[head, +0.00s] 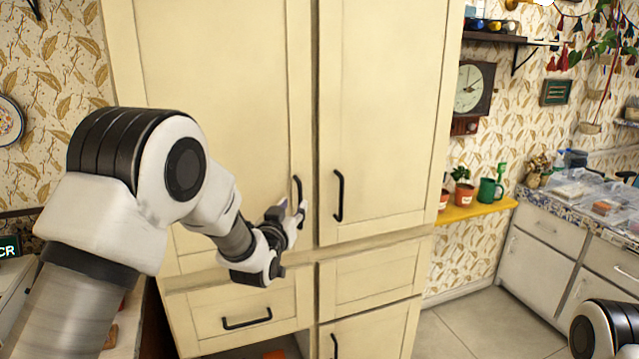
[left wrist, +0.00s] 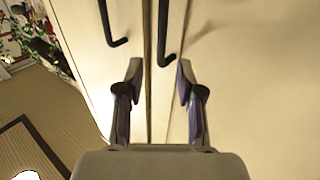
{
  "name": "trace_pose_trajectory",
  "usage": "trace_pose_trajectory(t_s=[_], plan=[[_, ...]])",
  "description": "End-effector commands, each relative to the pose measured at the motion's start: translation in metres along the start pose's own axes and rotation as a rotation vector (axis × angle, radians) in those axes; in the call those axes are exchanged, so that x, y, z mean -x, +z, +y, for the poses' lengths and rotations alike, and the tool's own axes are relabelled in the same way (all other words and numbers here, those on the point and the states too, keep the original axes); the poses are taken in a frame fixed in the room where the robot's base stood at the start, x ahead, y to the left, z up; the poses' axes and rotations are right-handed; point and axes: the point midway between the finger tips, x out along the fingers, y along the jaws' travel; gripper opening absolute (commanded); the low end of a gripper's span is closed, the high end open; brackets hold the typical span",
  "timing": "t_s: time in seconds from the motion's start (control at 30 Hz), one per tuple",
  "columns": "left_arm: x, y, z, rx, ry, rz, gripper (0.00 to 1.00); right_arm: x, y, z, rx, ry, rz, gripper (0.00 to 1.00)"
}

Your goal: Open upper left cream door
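The upper left cream door (head: 215,90) appears closed against the cabinet, beside the upper right door (head: 385,100). Its black bar handle (head: 297,188) stands upright near its right edge. My left gripper (head: 292,210) is at the lower part of this handle, in front of the door. In the left wrist view, its two fingers (left wrist: 159,75) are apart with nothing between the tips, and the handle (left wrist: 165,35) lies just beyond them. I cannot tell whether a finger touches it. My right gripper is out of view.
The right door's handle (head: 338,196) is close to the left one. Below are a drawer (head: 240,315) with a black handle and further fronts. A yellow shelf (head: 475,212) with pots is at right, near a counter (head: 560,215). Floor (head: 455,320) is clear at lower right.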

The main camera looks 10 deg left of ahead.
Motion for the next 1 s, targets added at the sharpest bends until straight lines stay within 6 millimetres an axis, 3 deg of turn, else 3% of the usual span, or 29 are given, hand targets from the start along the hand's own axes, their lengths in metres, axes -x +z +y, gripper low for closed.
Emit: trace_pose_trajectory(t_s=[0.4, 0.7, 0.73, 0.83, 1.0], plan=[[-0.068, 0.002, 0.0, 0.0, 0.0, -0.004, 0.37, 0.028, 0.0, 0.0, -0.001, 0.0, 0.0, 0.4], [-0.075, 0.005, 0.0, 0.0, 0.0, -0.006, 0.37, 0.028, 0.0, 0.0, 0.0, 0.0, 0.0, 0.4], [-0.075, 0.005, 0.0, 0.0, 0.0, -0.006, 0.33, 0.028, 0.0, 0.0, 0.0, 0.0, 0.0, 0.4], [-0.075, 0.005, 0.0, 0.0, 0.0, -0.006, 0.0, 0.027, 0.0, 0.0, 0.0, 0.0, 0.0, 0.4], [-0.075, 0.005, 0.0, 0.0, 0.0, -0.006, 0.0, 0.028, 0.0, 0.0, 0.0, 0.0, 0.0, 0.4]])
